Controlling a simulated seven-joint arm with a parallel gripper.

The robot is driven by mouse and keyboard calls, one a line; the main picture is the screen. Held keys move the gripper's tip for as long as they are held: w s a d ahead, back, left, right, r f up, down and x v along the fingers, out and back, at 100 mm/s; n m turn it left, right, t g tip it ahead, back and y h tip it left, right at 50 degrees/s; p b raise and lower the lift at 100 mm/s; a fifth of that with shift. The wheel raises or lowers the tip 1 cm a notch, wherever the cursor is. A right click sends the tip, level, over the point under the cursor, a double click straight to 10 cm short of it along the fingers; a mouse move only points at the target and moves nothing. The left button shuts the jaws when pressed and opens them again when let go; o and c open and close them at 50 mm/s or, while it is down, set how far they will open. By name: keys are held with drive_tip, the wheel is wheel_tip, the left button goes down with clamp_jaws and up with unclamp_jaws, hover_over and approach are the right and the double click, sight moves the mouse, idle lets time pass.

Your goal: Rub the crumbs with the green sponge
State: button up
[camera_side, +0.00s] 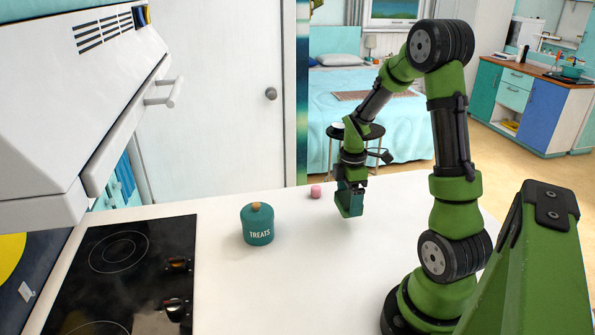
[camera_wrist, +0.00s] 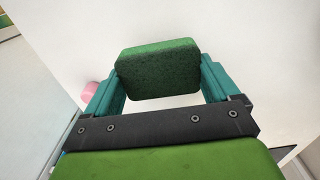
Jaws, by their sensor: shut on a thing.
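My gripper (camera_side: 349,200) is over the far part of the white counter (camera_side: 310,265), pointing down. In the wrist view, its two teal fingers are shut on the green sponge (camera_wrist: 158,70), a dark-green block with a rough face held crosswise between them. In the side view the fingers mostly hide the sponge, and I cannot tell whether its lower edge touches the counter. I cannot make out any crumbs in either view.
A small pink object (camera_side: 316,192) stands just left of my gripper; it also shows in the wrist view (camera_wrist: 89,90). A teal "TREATS" jar (camera_side: 257,226) with a knobbed lid stands further left, near the black hob (camera_side: 130,265). The counter's middle is clear.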

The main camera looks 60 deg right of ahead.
drive_tip(key=shift+f, duration=2.25)
drive_tip(key=shift+w+d, duration=1.3)
drive_tip(key=shift+d, duration=0.05)
drive_tip(key=shift+c, duration=0.8)
drive_tip(key=shift+f, duration=0.2)
drive_tip(key=s+a, duration=0.3)
drive_tip(key=shift+r, duration=0.1)
wheel_tip(320, 180, up, 2)
drive_tip(key=shift+w+d+r, duration=0.15)
drive_tip(key=shift+r, duration=2.95)
drive_tip(key=shift+d, duration=0.1)
